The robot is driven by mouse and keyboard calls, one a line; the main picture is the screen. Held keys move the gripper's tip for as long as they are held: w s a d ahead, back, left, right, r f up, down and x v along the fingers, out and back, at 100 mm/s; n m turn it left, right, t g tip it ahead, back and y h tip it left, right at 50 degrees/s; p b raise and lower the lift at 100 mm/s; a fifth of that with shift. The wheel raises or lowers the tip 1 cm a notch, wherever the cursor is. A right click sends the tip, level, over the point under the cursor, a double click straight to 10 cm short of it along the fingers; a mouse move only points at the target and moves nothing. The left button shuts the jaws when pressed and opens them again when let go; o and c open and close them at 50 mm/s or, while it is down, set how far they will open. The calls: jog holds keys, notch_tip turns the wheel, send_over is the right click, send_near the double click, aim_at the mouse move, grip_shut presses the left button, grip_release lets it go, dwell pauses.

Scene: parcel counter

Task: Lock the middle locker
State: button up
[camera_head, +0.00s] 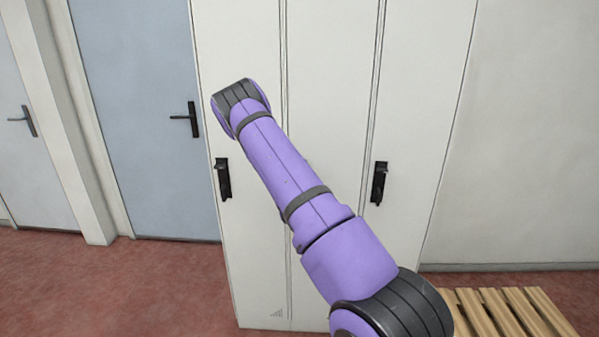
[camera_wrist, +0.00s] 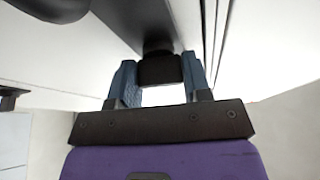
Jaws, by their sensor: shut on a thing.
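The white middle locker door (camera_head: 325,70) stands in the head view between the left locker door (camera_head: 238,50) and the right locker door (camera_head: 420,90). It looks closed. My arm crosses in front of it and hides its handle and my gripper there. In the wrist view, my gripper (camera_wrist: 159,68) is shut on a dark handle part (camera_wrist: 158,70), one blue-grey finger on each side. This part joins a black plate or lever (camera_wrist: 135,18) on a white face. I cannot tell from the view whether the latch is turned.
The left locker has a black handle (camera_head: 222,180), and the right locker has one too (camera_head: 380,183). A blue door (camera_head: 135,100) is to the left. Red floor is clear at the left.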

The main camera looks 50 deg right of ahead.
jog(key=shift+f+n+t+y, duration=0.1)
jog(key=shift+n+t+y, duration=0.3)
jog(key=shift+n, duration=1.2)
jog(key=o, duration=0.9)
jog(key=v, duration=1)
jog(key=shift+s+a+f, duration=0.15)
jog(key=shift+s+f, duration=0.15)
